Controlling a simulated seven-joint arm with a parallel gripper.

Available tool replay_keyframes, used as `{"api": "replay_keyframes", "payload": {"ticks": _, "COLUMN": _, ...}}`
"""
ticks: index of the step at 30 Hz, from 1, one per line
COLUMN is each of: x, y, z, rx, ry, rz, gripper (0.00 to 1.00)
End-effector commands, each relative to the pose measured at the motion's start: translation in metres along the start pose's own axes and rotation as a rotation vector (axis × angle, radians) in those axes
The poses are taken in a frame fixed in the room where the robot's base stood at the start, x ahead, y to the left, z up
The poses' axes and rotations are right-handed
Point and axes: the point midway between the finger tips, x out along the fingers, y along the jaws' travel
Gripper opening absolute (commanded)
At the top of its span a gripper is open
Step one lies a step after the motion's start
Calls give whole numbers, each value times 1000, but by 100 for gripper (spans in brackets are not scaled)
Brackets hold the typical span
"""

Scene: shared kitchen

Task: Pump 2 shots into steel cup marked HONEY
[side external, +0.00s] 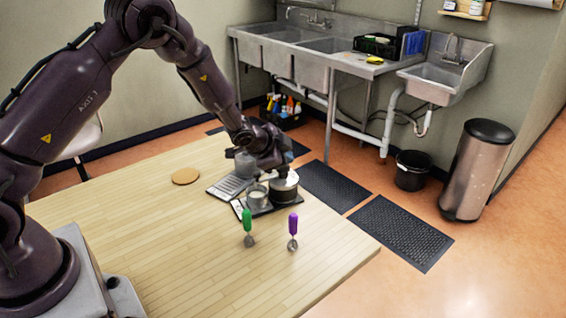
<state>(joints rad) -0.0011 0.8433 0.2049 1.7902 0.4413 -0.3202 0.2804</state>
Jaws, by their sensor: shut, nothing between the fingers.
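My gripper (282,170) points down and is shut, with nothing seen in it. It is right above a round container with a pale top and dark side (284,190), which looks like the pump dispenser. Whether the fingers touch its top, I cannot tell. A steel cup (257,196) with pale contents stands just left of the container, on a dark tray (262,210). A second grey cup (245,164) stands farther back on a grey slotted tray (228,187), partly hidden by my arm. Small white labels show at the tray edges, but no marking is readable.
A green-handled tool (247,225) and a purple-handled tool (293,230) stand near the front of the wooden table (180,250). A round cork mat (185,176) lies at left. The table's front and left are clear. Sinks (330,50) stand beyond.

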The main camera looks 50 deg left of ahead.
Motion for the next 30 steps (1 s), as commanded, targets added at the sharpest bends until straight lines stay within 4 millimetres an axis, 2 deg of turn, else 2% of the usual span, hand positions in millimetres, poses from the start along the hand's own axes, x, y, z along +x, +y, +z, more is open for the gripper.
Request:
{"api": "replay_keyframes", "payload": {"ticks": 20, "x": 6, "y": 5, "z": 6, "rx": 1, "ry": -6, "rz": 3, "gripper": 0}}
{"api": "replay_keyframes", "payload": {"ticks": 30, "x": 1, "y": 2, "z": 3, "rx": -1, "ry": -5, "rz": 2, "gripper": 0}}
